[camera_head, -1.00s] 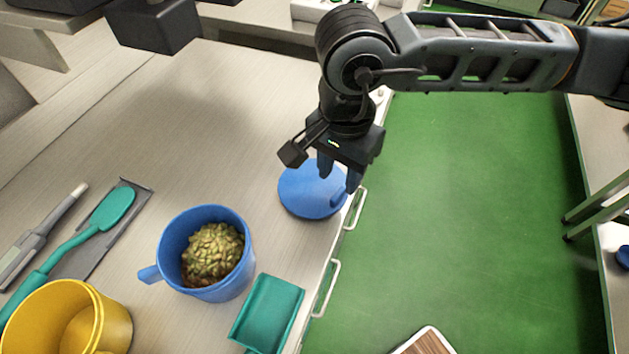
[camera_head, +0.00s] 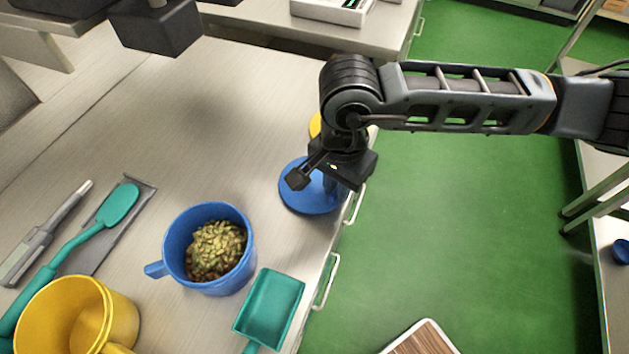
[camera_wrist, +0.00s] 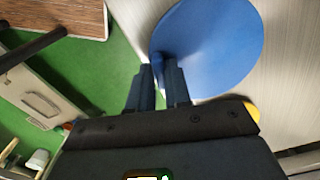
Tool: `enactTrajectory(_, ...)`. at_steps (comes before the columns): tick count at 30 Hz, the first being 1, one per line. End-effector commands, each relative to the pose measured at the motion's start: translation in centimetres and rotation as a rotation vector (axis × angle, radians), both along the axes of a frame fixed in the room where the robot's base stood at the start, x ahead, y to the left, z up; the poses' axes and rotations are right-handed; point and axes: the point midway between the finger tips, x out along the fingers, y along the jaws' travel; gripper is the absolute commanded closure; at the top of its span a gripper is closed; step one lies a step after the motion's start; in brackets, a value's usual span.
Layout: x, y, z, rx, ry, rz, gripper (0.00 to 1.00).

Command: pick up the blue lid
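The blue lid (camera_head: 300,200) lies flat on the light worktop near its right edge. It also shows as a large blue disc in the wrist view (camera_wrist: 215,45). A raised blue handle stands on the lid near my fingertips. My gripper (camera_wrist: 160,75) is low over the lid's right part, and its two dark fingers are a small gap apart at the handle. I cannot tell whether they press on it.
A blue jug (camera_head: 180,250) of greenish pieces, a teal scoop (camera_head: 270,305) and a yellow pot (camera_head: 40,310) stand nearer the camera. A yellow thing (camera_head: 315,126) is partly hidden behind my wrist. Handles line the worktop's right side, above a green floor.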

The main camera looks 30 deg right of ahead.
Motion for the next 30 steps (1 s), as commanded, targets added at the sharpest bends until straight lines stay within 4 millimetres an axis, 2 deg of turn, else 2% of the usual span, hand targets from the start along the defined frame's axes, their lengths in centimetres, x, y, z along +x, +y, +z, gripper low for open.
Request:
enactTrajectory(1, 0.0, 0.0, 0.0, 0.0, 0.0, 0.0, 0.87)
enactTrajectory(5, 0.0, 0.0, 0.0, 0.0, 0.0, 0.0, 1.0)
enactTrajectory(6, 0.0, 0.0, 0.0, 0.0, 0.0, 0.0, 1.0)
enactTrajectory(21, 0.0, 0.0, 0.3, -0.001, -0.001, 0.0, 1.0)
enactTrajectory(26, 0.1, 0.0, 1.4, -0.001, -0.003, 0.003, 1.0)
enactTrajectory(30, 0.1, 0.0, 3.1, -0.002, -0.003, 0.003, 1.0)
